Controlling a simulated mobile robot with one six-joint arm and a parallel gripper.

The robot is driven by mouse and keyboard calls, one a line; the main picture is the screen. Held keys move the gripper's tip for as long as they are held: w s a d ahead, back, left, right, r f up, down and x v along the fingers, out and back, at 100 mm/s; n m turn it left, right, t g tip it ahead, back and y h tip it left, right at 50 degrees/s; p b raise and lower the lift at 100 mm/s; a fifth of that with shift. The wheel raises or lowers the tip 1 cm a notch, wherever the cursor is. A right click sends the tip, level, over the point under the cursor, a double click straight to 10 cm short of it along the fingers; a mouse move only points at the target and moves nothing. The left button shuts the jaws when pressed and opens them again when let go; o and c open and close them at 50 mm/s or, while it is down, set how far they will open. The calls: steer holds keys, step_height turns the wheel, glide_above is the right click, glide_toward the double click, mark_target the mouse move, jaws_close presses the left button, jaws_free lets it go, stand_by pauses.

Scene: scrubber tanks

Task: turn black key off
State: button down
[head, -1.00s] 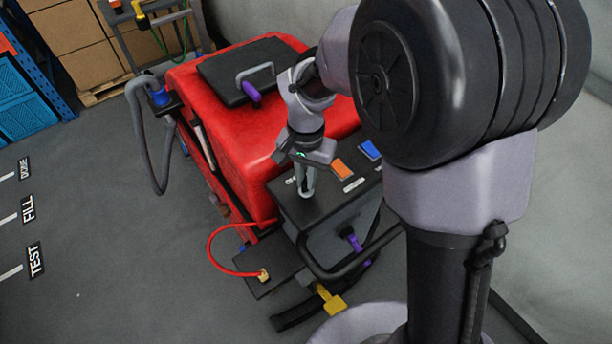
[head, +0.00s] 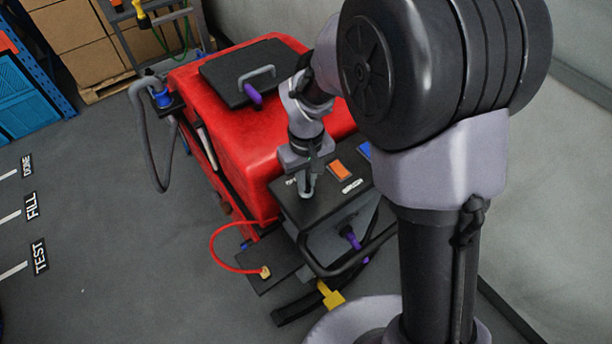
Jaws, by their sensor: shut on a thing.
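My gripper (head: 306,190) points down onto the dark control panel (head: 327,207) at the near end of the red scrubber machine (head: 250,135). Its fingers are shut at the left part of the panel, by a small white label. The black key is hidden between the fingers, so its angle cannot be seen. An orange switch (head: 341,170) and a partly covered blue switch (head: 364,150) lie to the right of the gripper.
My arm covers the right side of the machine. A black push bar (head: 345,268), a yellow part (head: 330,294) and a red hose (head: 213,250) are near the panel. A grey hose (head: 150,165) hangs at the left. Open floor (head: 130,265) lies left.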

mark_target(307, 182)
steer(key=shift+n, duration=0.8)
steer(key=c, duration=1.5)
jaws_free()
steer(key=shift+o, duration=0.2)
step_height(307, 182, up, 18)
steer(key=p, duration=0.4)
steer(key=shift+f, duration=0.25)
steer(key=shift+f, duration=0.1)
